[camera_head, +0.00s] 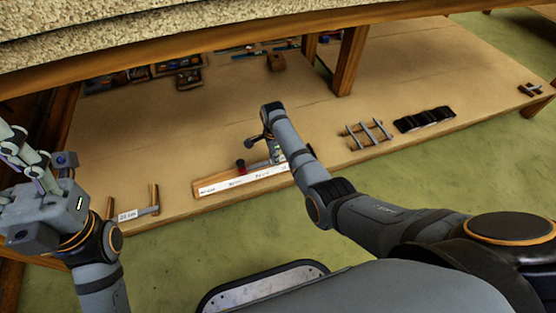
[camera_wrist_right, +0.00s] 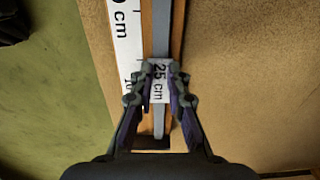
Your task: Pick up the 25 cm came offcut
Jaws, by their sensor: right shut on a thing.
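The came offcut (camera_wrist_right: 159,125) is a thin grey strip with a white "25 cm" tag (camera_wrist_right: 160,82). In the right wrist view it lies lengthwise along a wooden gauge (camera_wrist_right: 176,40) beside a white printed scale (camera_wrist_right: 122,40). My right gripper (camera_wrist_right: 162,72) is shut on the offcut at its tag. I cannot tell whether the offcut is clear of the gauge. In the head view my right gripper (camera_head: 274,150) is over the gauge, partly hidden by its arm. My left gripper (camera_head: 22,158) is at the left edge, away from the offcut, its fingertips unclear.
A grey piece tagged "20 cm" (camera_head: 128,215) rests on wooden supports at the front left. A rack of grey strips (camera_head: 368,134) and a black holder (camera_head: 424,120) stand to the right. A table leg (camera_head: 350,60) and an overhead shelf edge (camera_head: 200,45) limit room behind.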

